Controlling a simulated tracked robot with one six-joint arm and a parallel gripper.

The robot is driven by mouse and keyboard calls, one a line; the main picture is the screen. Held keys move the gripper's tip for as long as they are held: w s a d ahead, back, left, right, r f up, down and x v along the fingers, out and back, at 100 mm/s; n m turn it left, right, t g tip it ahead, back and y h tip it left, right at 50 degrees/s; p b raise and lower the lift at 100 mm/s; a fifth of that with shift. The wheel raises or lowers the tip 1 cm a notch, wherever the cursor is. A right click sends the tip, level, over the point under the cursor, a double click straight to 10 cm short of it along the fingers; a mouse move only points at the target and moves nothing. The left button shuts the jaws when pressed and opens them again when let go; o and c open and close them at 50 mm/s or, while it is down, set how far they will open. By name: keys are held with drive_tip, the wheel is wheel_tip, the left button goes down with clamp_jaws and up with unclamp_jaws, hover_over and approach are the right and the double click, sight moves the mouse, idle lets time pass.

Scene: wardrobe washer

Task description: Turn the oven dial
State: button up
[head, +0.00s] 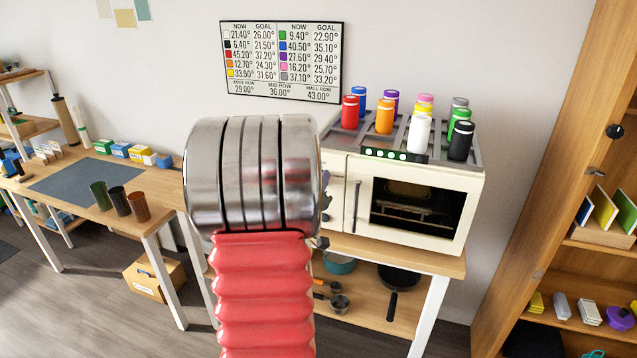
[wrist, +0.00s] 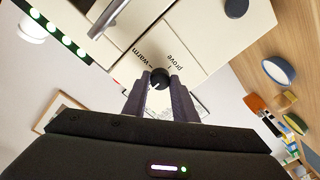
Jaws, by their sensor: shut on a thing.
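The oven (head: 340,165) is a cream box with a dark glass door, standing on a wooden bench; my arm covers its left part in the head view. The oven dial (wrist: 160,77) is a small black knob on the cream front (wrist: 210,35) in the wrist view. The words "warm" and "prove" are printed beside it, and a pale mark shows on the knob. My gripper (wrist: 160,85) has its two dark fingers on either side of the dial, shut on it. The dial and most of my gripper are hidden in the head view.
Several coloured canisters (head: 384,117) stand on the oven's top rack. A row of green lights (head: 395,154) sits at its upper front. A vertical door handle (head: 356,206) is right of my arm. A wooden shelf (head: 530,200) stands at right, and a worktable with cups (head: 118,202) at left.

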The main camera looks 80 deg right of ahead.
drive_tip(key=shift+a+f, duration=0.1)
drive_tip(key=shift+f, duration=0.3)
drive_tip(key=o, duration=1)
drive_tip(key=shift+r, duration=0.25)
drive_tip(key=shift+o, duration=0.2)
drive_tip(key=a, duration=0.9)
drive_tip(key=shift+a, duration=0.3)
